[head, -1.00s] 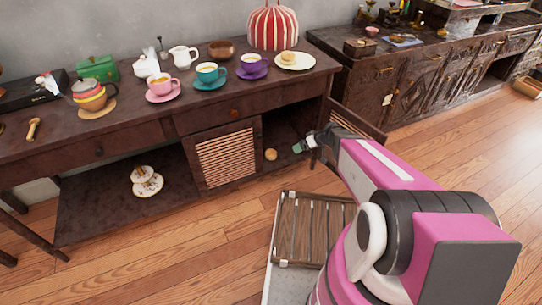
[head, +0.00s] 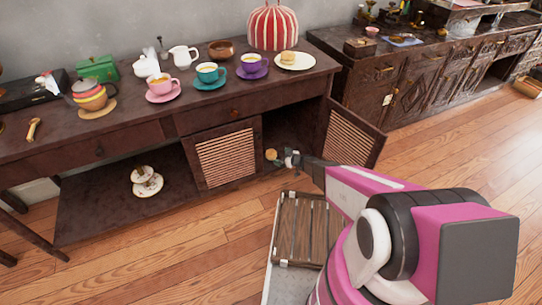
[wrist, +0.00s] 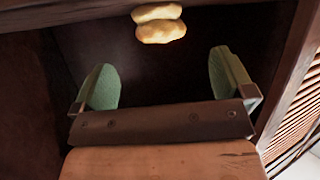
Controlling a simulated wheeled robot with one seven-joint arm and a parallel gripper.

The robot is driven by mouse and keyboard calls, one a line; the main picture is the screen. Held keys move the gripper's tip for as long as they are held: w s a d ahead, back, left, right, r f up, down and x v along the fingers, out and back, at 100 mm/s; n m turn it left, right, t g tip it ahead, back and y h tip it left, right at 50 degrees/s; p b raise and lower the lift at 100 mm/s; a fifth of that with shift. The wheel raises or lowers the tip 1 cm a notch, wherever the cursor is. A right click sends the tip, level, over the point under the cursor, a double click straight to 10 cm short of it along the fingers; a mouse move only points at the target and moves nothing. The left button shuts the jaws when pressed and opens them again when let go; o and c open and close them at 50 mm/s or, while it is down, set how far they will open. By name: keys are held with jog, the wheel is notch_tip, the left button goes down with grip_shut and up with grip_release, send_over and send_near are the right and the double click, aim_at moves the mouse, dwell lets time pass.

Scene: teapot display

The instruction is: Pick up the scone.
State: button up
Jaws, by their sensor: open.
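A golden, two-layered scone (head: 271,154) sits inside the open cabinet compartment under the dark table. It also shows in the wrist view (wrist: 158,24) at the top middle, beyond the fingertips. My gripper (head: 285,158) reaches into the compartment from the right, close to this scone. In the wrist view my gripper (wrist: 160,82) is open and empty, with a green pad on each finger and the scone ahead of the gap. Another scone (head: 288,57) lies on a white plate (head: 306,63) on the tabletop.
The slatted cabinet door (head: 352,140) stands open at right, close to my arm; its slats also show in the wrist view (wrist: 295,110). Cups, a teapot and a striped cosy (head: 273,28) stand on the table (head: 130,120) above.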

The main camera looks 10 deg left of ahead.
aim_at(274, 154)
jog(key=x, duration=0.8)
jog(key=shift+w+a, duration=0.1)
jog(key=shift+w, duration=0.05)
jog(key=c, duration=1)
